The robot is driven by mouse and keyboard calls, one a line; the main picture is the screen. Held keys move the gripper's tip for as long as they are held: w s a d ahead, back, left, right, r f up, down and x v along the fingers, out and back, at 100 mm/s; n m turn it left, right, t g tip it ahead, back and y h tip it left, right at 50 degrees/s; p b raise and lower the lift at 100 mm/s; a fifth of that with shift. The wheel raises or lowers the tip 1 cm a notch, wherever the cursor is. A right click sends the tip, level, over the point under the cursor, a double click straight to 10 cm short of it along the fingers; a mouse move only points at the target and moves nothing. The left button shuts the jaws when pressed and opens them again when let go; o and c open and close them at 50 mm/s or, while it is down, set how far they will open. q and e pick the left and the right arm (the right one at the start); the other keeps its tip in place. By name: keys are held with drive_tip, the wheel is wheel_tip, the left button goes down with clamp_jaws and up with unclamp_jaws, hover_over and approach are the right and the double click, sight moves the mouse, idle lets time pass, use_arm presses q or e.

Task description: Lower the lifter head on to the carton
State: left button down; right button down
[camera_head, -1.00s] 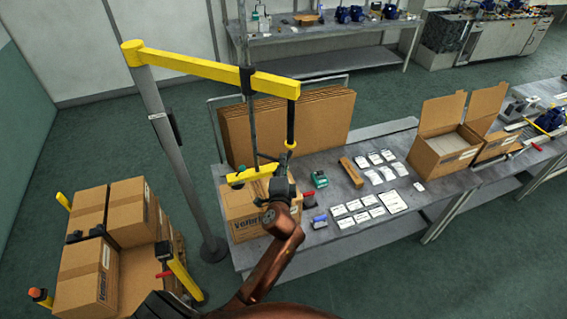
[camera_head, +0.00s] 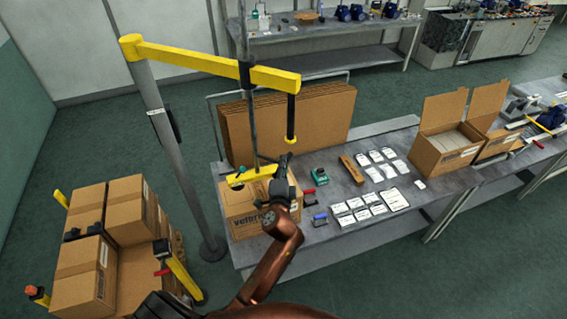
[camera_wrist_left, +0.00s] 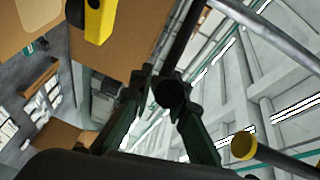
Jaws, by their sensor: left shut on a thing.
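The yellow lifter head (camera_head: 252,177) hangs on a thin dark rod from the yellow boom (camera_head: 210,68). It is just over the top of the brown carton (camera_head: 252,212) at the table's left end; I cannot tell whether they touch. My left gripper (camera_head: 285,165) is beside the head's right end. In the left wrist view, my left gripper (camera_wrist_left: 170,88) is shut around a dark round bar, apparently the lifter's handle. A yellow part of the lifter (camera_wrist_left: 98,20) shows at the top left there. My arm hides part of the carton's right side. My right gripper is out of view.
Flat cartons (camera_head: 290,118) stand behind the carton. Parts bags (camera_head: 365,210), a green device (camera_head: 319,174) and a brown block (camera_head: 352,170) lie to its right. The lifter post (camera_head: 175,150) and stacked boxes (camera_head: 125,210) are at left.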

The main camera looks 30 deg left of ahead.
use_arm(q)
wheel_tip(320, 180, down, 7)
drive_tip(key=b, duration=0.3)
drive_tip(key=shift+r, duration=0.2)
drive_tip(key=c, duration=1.8)
unclamp_jaws()
drive_tip(key=shift+r, duration=0.1)
drive_tip(key=shift+c, duration=0.2)
drive_tip(key=v, duration=1.2)
